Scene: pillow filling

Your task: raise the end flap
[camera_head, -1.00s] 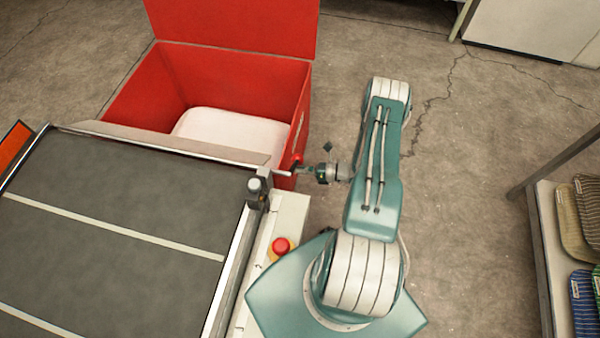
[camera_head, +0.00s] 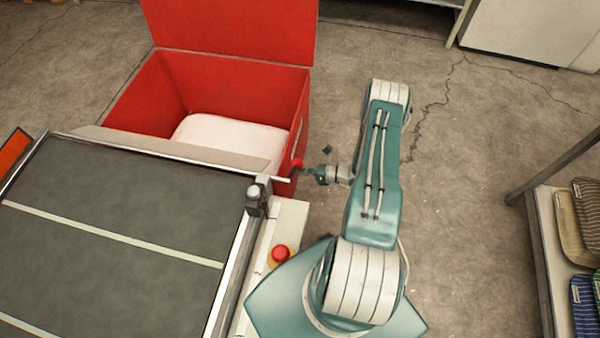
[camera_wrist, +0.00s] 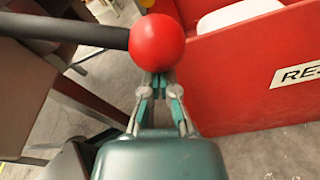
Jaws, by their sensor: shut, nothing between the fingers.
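The end flap (camera_head: 180,147) is a long beige strip along the far end of the grey conveyor (camera_head: 130,185), beside the red bin. A red ball knob (camera_head: 297,164) is at the flap's right side. In the wrist view the knob (camera_wrist: 157,41) is large, on the end of a dark bar (camera_wrist: 65,31) that comes in from the left. My gripper (camera_head: 305,172) is at the knob, right of the conveyor's corner. In the wrist view its fingers (camera_wrist: 157,82) converge just below the knob, which hides the tips. They are shut with nothing held; whether they touch the knob I cannot tell.
The open red bin (camera_head: 125,97) holds a white pillow (camera_head: 232,132). A small post (camera_head: 256,198) and a red stop button (camera_head: 281,253) stand at the conveyor's right edge. A rack with striped cushions (camera_head: 575,228) is at right. Floor between is clear.

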